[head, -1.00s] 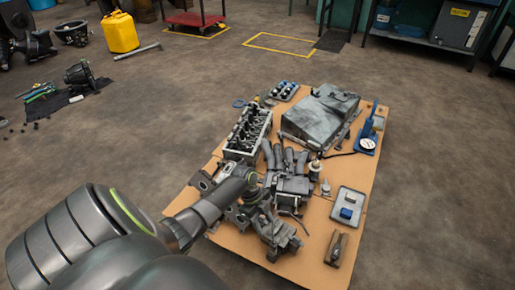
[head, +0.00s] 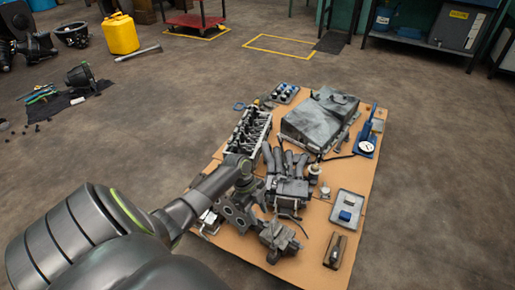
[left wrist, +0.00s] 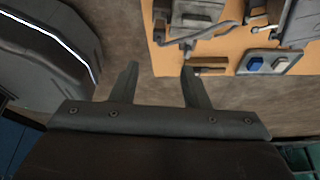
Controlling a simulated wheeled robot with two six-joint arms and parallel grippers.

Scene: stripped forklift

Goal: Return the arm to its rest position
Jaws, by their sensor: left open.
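My left gripper (left wrist: 160,69) shows from its base in the left wrist view. Its two dark fingers are spread apart with bare floor between them, and nothing is held. In the head view my left arm reaches in from the lower left and its wrist lies over the left part of a tan mat (head: 309,252). The gripper's fingers are hard to make out there among the dark metal parts. In the left wrist view the mat's edge (left wrist: 161,57) is just beyond the fingers. My right gripper is not seen.
The mat bears a cylinder head (head: 248,132), a grey housing (head: 320,118), a blue-based gauge (head: 366,146), a small tray (head: 347,206) with a blue block, and a wooden-handled tool (head: 335,251). A yellow canister (head: 121,34) stands far left. The floor right of the mat is clear.

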